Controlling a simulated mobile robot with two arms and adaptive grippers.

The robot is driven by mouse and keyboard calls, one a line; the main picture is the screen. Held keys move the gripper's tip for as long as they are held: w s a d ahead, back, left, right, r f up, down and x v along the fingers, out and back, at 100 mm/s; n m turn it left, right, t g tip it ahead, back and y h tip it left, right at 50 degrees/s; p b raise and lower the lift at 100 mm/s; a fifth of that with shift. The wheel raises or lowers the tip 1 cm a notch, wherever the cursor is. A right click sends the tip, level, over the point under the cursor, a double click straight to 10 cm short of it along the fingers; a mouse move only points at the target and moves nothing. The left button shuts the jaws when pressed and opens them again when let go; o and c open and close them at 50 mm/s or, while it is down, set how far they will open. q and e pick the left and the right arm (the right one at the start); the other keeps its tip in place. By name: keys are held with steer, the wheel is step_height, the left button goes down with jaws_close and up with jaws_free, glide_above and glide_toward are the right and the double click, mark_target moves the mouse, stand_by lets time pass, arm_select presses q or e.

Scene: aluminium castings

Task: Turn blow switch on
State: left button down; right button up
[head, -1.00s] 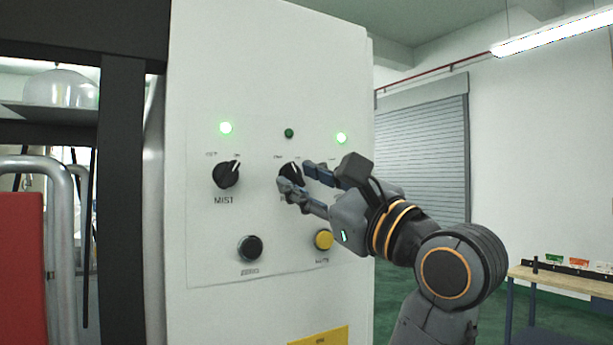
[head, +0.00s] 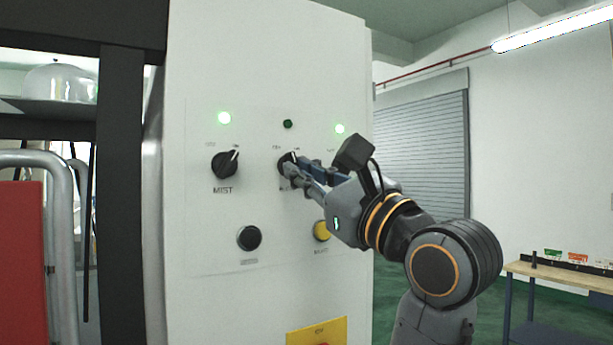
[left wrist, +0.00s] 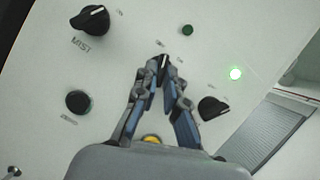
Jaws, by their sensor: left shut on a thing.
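The blow switch is the black middle knob (head: 285,166) on the white panel; its label is mostly hidden by my fingers. The green lamp (head: 288,124) above it is dark. My left gripper (head: 291,170) is shut on this knob, one finger on each side. In the left wrist view the fingertips (left wrist: 163,76) close around the knob (left wrist: 161,63), and the dark lamp (left wrist: 187,30) is above it. I cannot read the knob's angle surely. My right gripper is not in view.
The MIST knob (head: 225,165) is at left under a lit lamp (head: 224,118). Another lit lamp (head: 340,129) is at right, above a third knob (left wrist: 213,108). A black button (head: 249,238) and a yellow button (head: 321,231) sit below.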

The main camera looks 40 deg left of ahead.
arm_select(q)
steer(key=shift+s+a+r+m+t+h+p, duration=0.15)
steer(key=shift+m+t+h+p, duration=0.25)
steer(key=shift+m+t, duration=1.45)
steer(key=shift+s+d+r+m+t+h+p, duration=0.15)
steer(key=shift+m+t+h, duration=0.45)
steer(key=shift+m, duration=2.5)
steer(key=shift+s+a+m+t+h+p, duration=0.1)
steer(key=shift+s+m+t+h+p, duration=0.2)
steer(key=shift+m+t, duration=1.6)
steer(key=shift+m+g, duration=0.55)
steer(key=shift+m, duration=0.3)
steer(key=shift+w, duration=0.1)
steer(key=c, duration=1.6)
jaws_free()
steer(key=shift+o, duration=0.9)
steer(key=shift+a+f, duration=0.1)
steer(key=shift+f, duration=0.1)
step_height(320, 180, up, 10)
steer(key=shift+r, duration=0.1)
